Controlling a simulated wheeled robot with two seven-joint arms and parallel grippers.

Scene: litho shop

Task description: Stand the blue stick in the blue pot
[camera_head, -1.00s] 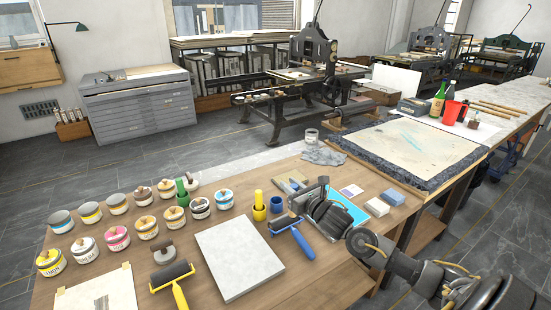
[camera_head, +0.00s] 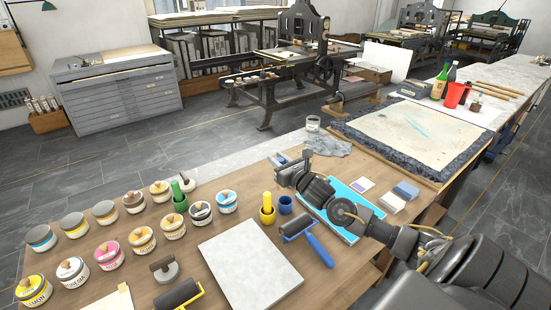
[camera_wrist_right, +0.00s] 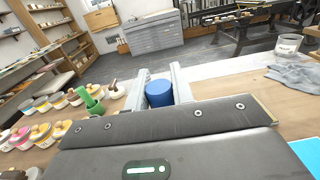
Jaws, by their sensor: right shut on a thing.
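My right gripper (camera_head: 283,169) reaches over the bench from the right, behind the blue pot and apart from it. In the right wrist view its two pale fingers are shut on a blue stick (camera_wrist_right: 159,95), whose rounded blue side and top show between them. In the head view the stick is hard to make out at the fingers. The small blue pot (camera_head: 286,205) stands upright on the bench beside the yellow pot (camera_head: 267,216); it looks empty. My left gripper is not in view.
A yellow stick stands in the yellow pot, and a green stick (camera_head: 179,194) stands farther left. Several ink tins (camera_head: 103,212) fill the left. A blue-handled roller (camera_head: 318,250) lies just in front of the blue pot, near a pale slab (camera_head: 250,262). A blue sheet (camera_head: 345,222) lies right.

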